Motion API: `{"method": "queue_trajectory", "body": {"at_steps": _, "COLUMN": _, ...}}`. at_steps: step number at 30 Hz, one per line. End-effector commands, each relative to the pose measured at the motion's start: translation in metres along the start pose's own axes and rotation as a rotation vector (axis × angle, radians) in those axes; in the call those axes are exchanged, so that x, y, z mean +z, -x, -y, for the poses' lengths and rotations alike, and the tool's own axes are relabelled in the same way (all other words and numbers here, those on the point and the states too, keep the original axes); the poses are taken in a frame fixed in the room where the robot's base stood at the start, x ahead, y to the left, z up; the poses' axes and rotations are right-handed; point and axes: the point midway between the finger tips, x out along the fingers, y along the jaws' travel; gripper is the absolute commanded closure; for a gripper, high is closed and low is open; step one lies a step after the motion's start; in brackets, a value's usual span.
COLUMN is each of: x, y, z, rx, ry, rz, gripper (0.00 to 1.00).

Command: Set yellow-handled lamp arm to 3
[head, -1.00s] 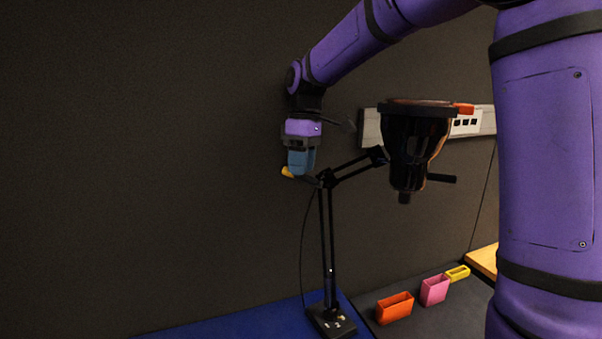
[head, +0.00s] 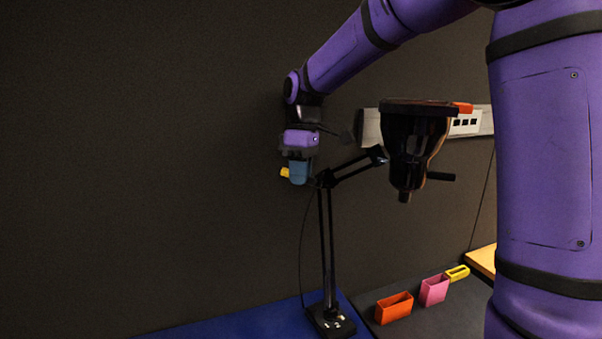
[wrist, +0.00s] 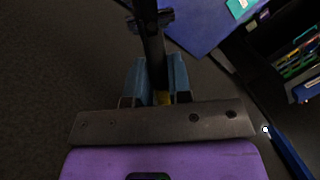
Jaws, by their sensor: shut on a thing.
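The black desk lamp (head: 328,250) stands on its base at the left end of the table, with its shade (head: 415,145) out to the right. Its yellow handle (head: 285,173) shows at the left of the lamp's elbow, beside my gripper (head: 299,174). My gripper points down and is shut on the yellow handle. In the wrist view the blue fingers (wrist: 157,80) stand on both sides of a dark lamp bar, with a bit of yellow between them near the palm. Most of the handle is hidden by the fingers. I cannot read any scale or number.
An orange bin (head: 394,307), a pink bin (head: 434,290) and a yellow holder (head: 457,273) stand on the dark mat at the right. A pale socket strip (head: 370,128) is on the wall behind the lamp shade. The wall left of the lamp is clear.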

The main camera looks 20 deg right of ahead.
Motion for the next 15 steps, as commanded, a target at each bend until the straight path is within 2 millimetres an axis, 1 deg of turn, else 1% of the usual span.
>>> {"method": "queue_trajectory", "body": {"at_steps": 3, "x": -0.0004, "y": -0.0009, "z": 0.0078, "rx": 0.002, "ry": 0.087, "rz": 0.016, "gripper": 1.00}}
{"method": "queue_trajectory", "body": {"at_steps": 6, "x": 0.0001, "y": -0.0017, "z": 0.0118, "rx": 0.001, "ry": 0.137, "rz": 0.026, "gripper": 1.00}}
{"method": "queue_trajectory", "body": {"at_steps": 15, "x": 0.0002, "y": -0.0019, "z": 0.0127, "rx": 0.001, "ry": 0.152, "rz": 0.029, "gripper": 1.00}}
